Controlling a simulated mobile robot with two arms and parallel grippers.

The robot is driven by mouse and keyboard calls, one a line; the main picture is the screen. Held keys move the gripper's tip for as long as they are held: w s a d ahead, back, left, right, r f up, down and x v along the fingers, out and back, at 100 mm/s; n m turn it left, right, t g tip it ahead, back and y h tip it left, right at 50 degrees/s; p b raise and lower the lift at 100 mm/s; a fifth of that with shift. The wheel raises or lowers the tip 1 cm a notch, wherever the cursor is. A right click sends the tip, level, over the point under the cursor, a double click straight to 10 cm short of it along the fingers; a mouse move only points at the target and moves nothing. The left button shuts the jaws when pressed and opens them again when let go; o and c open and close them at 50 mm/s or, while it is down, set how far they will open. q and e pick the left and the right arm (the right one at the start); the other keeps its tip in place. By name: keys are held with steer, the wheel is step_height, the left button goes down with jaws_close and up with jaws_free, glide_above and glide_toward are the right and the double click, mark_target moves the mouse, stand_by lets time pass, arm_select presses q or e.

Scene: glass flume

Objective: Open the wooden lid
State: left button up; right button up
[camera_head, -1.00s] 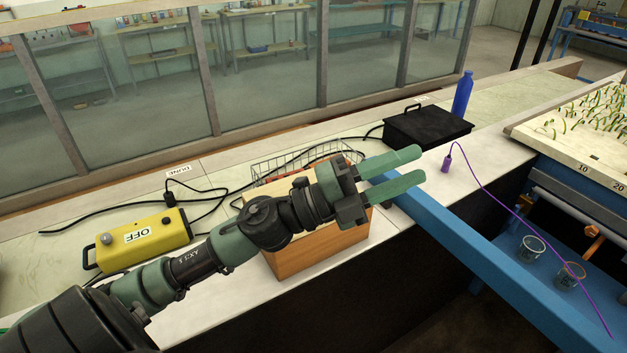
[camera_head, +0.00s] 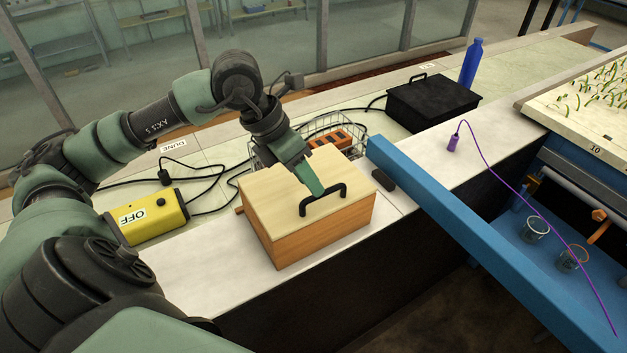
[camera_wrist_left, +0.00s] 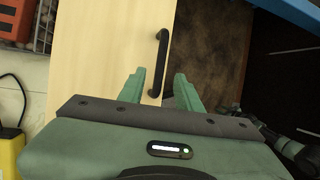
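The wooden box (camera_head: 318,236) stands on the pale counter. Its light wooden lid (camera_head: 268,190) lies flat and closed on top, with a black bar handle (camera_head: 323,199) near its right front edge. My left gripper (camera_head: 316,190) points down over the lid, its fingertips close to the handle. In the left wrist view the lid (camera_wrist_left: 104,50) fills the middle left, and the two green fingers are apart, with the handle (camera_wrist_left: 161,60) ahead and between their lines. Whether they touch it I cannot tell.
A yellow OFF box (camera_head: 150,217) with cables is to the left. A black case (camera_head: 433,103) and blue bottle (camera_head: 470,64) stand farther back. A blue beam (camera_head: 450,220) runs close right of the box.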

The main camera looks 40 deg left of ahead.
arm_select(q)
steer(key=shift+p+x, duration=0.3)
steer(key=shift+x, duration=1.2)
steer(key=shift+a, duration=0.1)
jaws_close()
